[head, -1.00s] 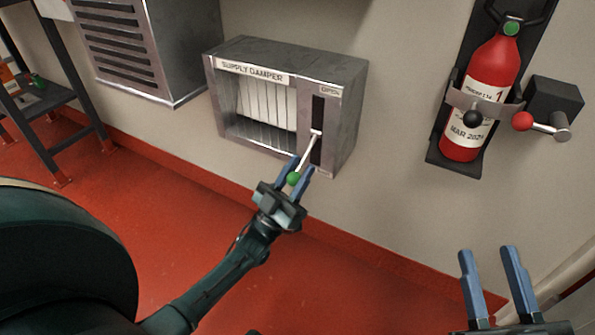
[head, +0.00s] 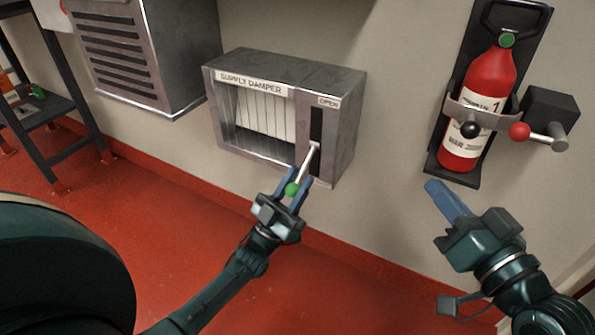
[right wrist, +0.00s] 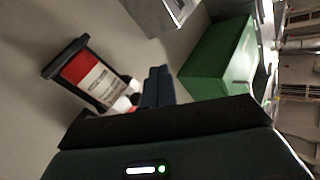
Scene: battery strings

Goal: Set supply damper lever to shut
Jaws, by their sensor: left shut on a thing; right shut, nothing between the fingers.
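The supply damper (head: 285,73) is a grey metal box on the wall with white vertical slats behind its opening. A dark slot on its right side has an "OPEN" label at the top. The lever (head: 309,160) comes out of the lower part of this slot and slants down to a green knob (head: 292,189). My left gripper (head: 292,182) is shut on the lever at its green knob. My right gripper (head: 432,186) is shut and empty, below the fire extinguisher; its fingers also show in the right wrist view (right wrist: 158,78).
A red fire extinguisher (head: 487,90) hangs in a black wall bracket at the right. Beside it is a dark box (head: 552,108) with a red-knobbed handle (head: 519,131). A louvred metal cabinet (head: 177,55) hangs left of the damper.

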